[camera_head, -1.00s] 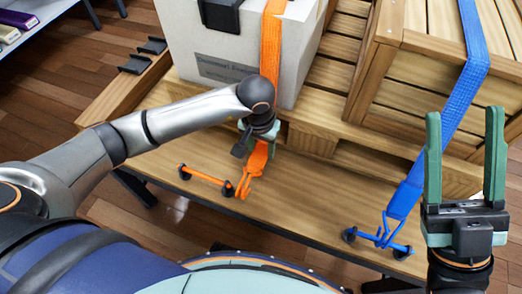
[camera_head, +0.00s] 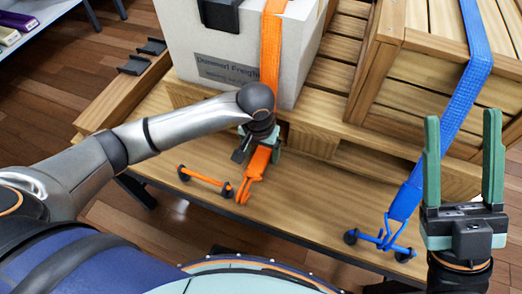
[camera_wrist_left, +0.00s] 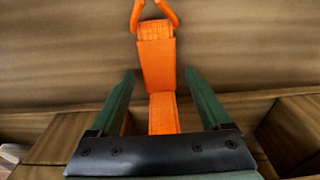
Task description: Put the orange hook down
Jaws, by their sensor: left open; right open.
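The orange hook (camera_head: 244,188) is at the lower end of the orange strap (camera_head: 271,50), close to the right end of a short orange bar (camera_head: 205,180) near the table's front edge. I cannot tell whether it touches the bar. In the left wrist view the hook (camera_wrist_left: 155,12) is partly cut off at the top, with a thick orange strap end (camera_wrist_left: 156,62) below it. My left gripper (camera_wrist_left: 160,75) is open, its green fingers apart on both sides of the strap. My right gripper (camera_head: 464,150) is open and empty, pointing up at the right.
A grey-white box (camera_head: 225,50) and a wooden crate (camera_head: 440,85) stand on pallets on the wooden table (camera_head: 310,205). A blue strap (camera_head: 440,135) runs down the crate to a blue bar (camera_head: 384,243) at the front edge. The tabletop between the two bars is clear.

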